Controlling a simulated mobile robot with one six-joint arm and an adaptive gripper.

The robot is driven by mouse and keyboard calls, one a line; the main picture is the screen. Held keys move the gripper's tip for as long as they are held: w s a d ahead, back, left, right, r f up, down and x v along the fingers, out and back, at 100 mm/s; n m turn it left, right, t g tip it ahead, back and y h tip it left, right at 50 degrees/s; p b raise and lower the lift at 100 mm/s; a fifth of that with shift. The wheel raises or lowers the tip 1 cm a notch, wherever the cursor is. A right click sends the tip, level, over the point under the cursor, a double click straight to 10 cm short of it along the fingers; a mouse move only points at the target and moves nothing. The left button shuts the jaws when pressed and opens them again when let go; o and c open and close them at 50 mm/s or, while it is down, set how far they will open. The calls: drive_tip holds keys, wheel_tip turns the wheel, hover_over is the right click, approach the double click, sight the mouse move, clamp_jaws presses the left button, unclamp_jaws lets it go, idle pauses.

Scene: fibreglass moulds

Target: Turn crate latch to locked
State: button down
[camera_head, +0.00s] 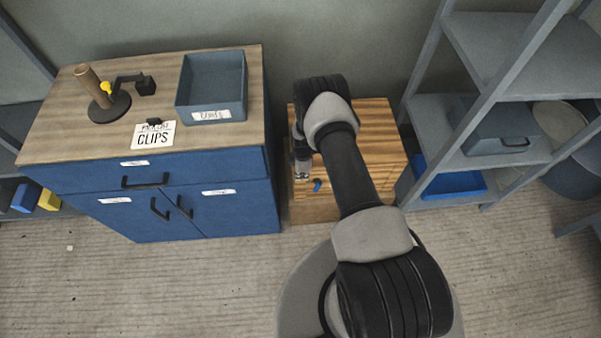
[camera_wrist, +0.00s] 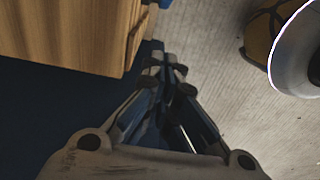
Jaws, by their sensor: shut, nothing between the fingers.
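The wooden crate (camera_head: 380,125) stands on the floor between the blue cabinet and the shelf, partly hidden behind my arm. A small blue latch (camera_head: 317,185) is on its front face; its exact angle is too small to tell. My gripper (camera_head: 302,174) is just left of the latch, pointing down in front of the crate. In the wrist view my gripper (camera_wrist: 166,72) has its fingers together with nothing between them. The crate (camera_wrist: 70,35) fills the upper left there, and a bit of blue, perhaps the latch (camera_wrist: 164,4), shows at the top edge beside it.
The blue cabinet (camera_head: 200,205) stands close on the left, with a grey bin (camera_head: 212,115), a CLIPS card (camera_head: 153,134) and a round stand (camera_head: 109,107) on top. A grey shelf (camera_head: 492,143) with a blue tray (camera_head: 455,184) stands right. The floor in front is clear.

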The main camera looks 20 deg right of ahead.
sight(317, 185)
drive_tip(key=s+d+f+b, duration=0.1)
drive_tip(key=d+f+b, duration=0.1)
drive_tip(key=f, duration=0.6)
drive_tip(key=shift+d+f, duration=0.15)
drive_tip(key=shift+d, duration=0.6)
